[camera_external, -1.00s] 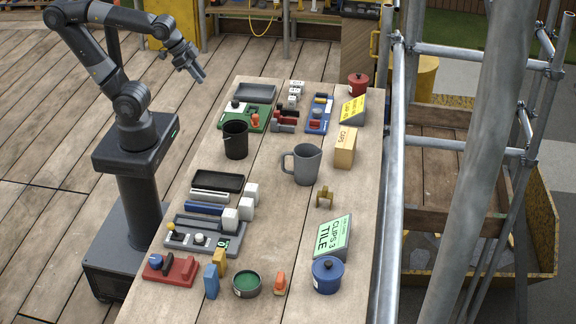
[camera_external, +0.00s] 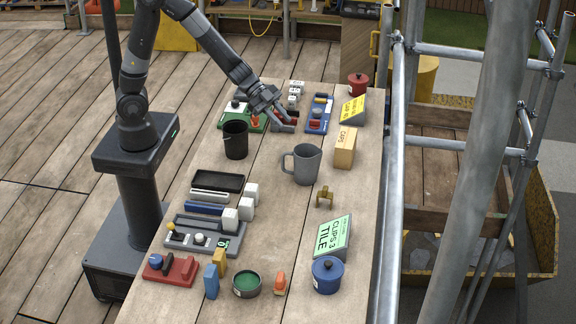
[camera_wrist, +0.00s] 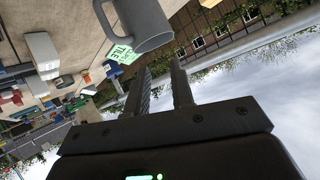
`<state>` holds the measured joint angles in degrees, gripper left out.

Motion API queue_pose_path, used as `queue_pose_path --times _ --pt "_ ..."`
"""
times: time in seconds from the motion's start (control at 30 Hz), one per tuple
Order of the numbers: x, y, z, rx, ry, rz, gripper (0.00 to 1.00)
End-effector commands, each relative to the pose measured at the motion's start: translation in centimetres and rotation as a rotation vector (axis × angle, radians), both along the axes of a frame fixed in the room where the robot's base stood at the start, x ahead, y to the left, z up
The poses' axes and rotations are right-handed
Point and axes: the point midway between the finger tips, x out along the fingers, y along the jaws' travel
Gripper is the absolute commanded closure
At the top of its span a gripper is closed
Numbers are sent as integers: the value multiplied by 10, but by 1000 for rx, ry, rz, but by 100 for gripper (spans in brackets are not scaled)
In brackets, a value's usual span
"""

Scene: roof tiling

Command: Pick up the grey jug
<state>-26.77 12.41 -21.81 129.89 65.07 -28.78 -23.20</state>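The grey jug (camera_external: 307,166) stands upright on the wooden table (camera_external: 279,205), right of its middle, with its handle to the left. In the wrist view the jug (camera_wrist: 146,24) is at the top, just beyond the fingers and not between them. My gripper (camera_external: 283,117) is above the back part of the table, up and left of the jug and apart from it. In the wrist view my gripper (camera_wrist: 160,82) has its two fingers spread with nothing between them.
A black bucket (camera_external: 235,140) stands left of the jug and a tan box (camera_external: 345,148) right of it. A small brass clip (camera_external: 324,196) and a green-faced sign (camera_external: 333,236) are nearer the front. Bare table lies in front of the jug.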

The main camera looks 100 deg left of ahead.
Motion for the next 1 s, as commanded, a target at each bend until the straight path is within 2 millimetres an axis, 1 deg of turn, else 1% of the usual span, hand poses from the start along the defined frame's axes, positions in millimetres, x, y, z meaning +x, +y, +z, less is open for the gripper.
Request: queue_pose_path --times 0.03,0.1,0.2,0.33,0.47,0.8,1.0 --pt "2 -6 -12 -48 7 -49 78" --pt "1 -17 -21 -109 9 -122 78" --pt "-1 -29 -30 -185 11 -205 78" --pt "-6 -38 -35 -247 15 -266 78" --pt "-7 -40 -42 -266 18 -284 78" --pt "-7 -41 -88 -264 18 -283 78" --pt "-7 -40 -99 -263 15 -283 78"
